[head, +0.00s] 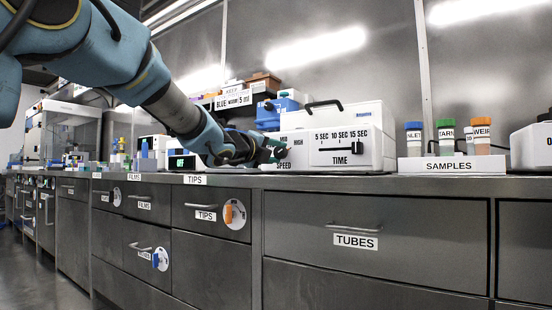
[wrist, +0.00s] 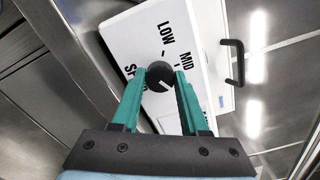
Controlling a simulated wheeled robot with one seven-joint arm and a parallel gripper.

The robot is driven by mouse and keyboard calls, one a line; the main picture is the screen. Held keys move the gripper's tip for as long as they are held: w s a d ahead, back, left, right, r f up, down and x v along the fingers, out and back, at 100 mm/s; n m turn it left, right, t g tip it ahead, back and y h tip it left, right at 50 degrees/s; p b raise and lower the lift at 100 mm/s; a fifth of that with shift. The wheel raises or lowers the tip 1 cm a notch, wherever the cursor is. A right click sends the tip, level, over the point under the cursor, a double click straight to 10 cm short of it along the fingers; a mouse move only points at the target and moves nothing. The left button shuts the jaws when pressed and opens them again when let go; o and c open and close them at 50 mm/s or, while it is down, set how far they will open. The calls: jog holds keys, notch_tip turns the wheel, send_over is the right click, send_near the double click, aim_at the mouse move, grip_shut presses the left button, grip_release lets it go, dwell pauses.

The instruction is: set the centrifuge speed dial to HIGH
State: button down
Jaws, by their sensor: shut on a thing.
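The white centrifuge (head: 370,165) stands on the counter, with a TIME slider on its front and MID, HIGH and SPEED labels at its left end. In the wrist view, the round black speed dial (wrist: 160,70) sits on the white panel (wrist: 118,38) with LOW, MID and part of SPEED readable. HIGH is not seen in that view. My gripper (wrist: 160,77) has its teal fingers on either side of the dial and is shut on it. The dial has a light pointer line, but its exact setting is hard to tell. In the head view my gripper (head: 271,150) largely hides the dial.
A SAMPLES rack (head: 452,166) with capped tubes stands right of the centrifuge. A black handle (head: 323,105) rises from the centrifuge lid. A small green display (head: 182,162) and other bench items stand to the left. Drawers (head: 375,220) line the counter front.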

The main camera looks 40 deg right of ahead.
dwell(0.4)
jog(key=shift+c, duration=2.1)
grip_release()
jog(key=p+v, duration=0.1)
jog(key=v, duration=0.9)
jog(key=shift+a+p, duration=0.35)
